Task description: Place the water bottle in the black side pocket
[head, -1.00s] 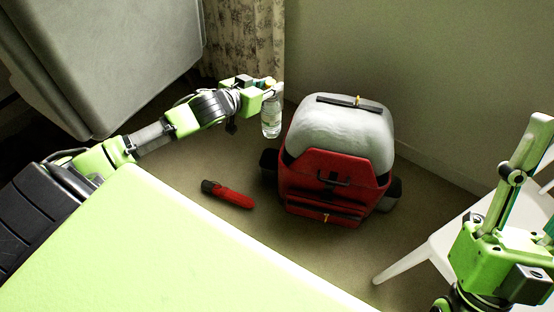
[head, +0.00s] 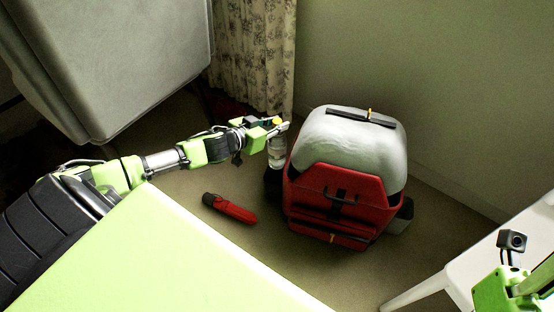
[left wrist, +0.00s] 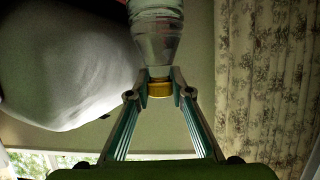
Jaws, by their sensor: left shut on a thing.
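The clear water bottle (head: 277,154) hangs upright at the left side of the red and white bag. My left gripper (head: 279,126) is shut on its neck at the yellow cap. In the left wrist view the fingertips (left wrist: 159,88) close on the cap, and the bottle's body (left wrist: 157,30) extends beyond them. The black side pocket (head: 272,186) is on the bag's left side, directly below the bottle in the head view. The bottle's lower end meets the pocket's top edge there; I cannot tell whether it is inside. My right gripper (head: 515,288) is cut off at the lower right, fingers unclear.
The bag (head: 345,195) stands on the floor, with another dark pocket (head: 402,216) on its right. A red flashlight (head: 231,208) lies on the floor to its left. A white chair (head: 455,270) is at right. A patterned curtain (head: 255,55) and walls are behind.

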